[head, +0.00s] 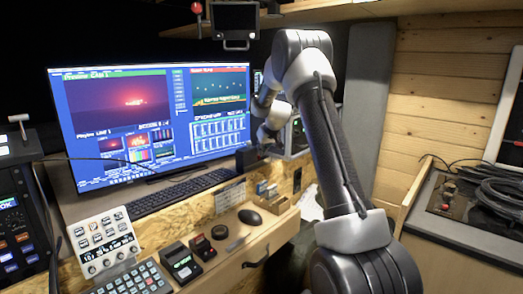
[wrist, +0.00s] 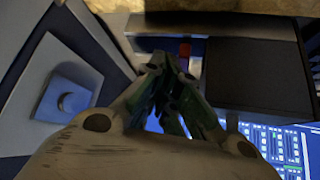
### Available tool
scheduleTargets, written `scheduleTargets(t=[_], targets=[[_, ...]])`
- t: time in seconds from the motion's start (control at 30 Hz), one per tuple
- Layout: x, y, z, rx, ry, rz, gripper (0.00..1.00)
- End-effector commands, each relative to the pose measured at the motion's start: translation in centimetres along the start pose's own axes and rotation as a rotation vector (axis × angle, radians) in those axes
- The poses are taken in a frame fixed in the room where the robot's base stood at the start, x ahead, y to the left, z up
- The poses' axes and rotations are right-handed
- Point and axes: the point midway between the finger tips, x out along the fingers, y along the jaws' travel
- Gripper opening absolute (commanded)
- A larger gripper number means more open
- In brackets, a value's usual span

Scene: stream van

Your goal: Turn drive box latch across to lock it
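My gripper (head: 268,136) is at the back of the desk, just right of the large monitor. In the wrist view the dark fingers of my gripper (wrist: 172,72) come together at their tips, with nothing clearly seen between them. A box with a small green display (head: 297,124) stands right beside my gripper, partly hidden by my arm. I cannot tell whether it is the drive box. In the wrist view a small red part (wrist: 184,48) shows just beyond the fingertips, beside a dark flat block (wrist: 258,72). I cannot make out the latch or its angle.
The monitor (head: 150,110) and keyboard (head: 180,192) are left of my gripper. In the wrist view a grey panel with a round knob (wrist: 66,102) is at left. A screen hangs above.

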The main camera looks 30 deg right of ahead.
Motion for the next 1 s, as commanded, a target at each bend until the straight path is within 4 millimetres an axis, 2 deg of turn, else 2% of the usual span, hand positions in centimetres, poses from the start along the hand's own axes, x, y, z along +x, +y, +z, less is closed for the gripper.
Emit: scheduleTargets(t=[0.47, 0.8, 1.0], targets=[[0.2, -0.5, 0.4, 0.002, -0.012, -0.007, 0.00], [0.6, -2.1, 0.1, 0.003, -0.013, -0.010, 0.00], [0.7, -2.1, 0.0, 0.004, -0.013, -0.010, 0.00]])
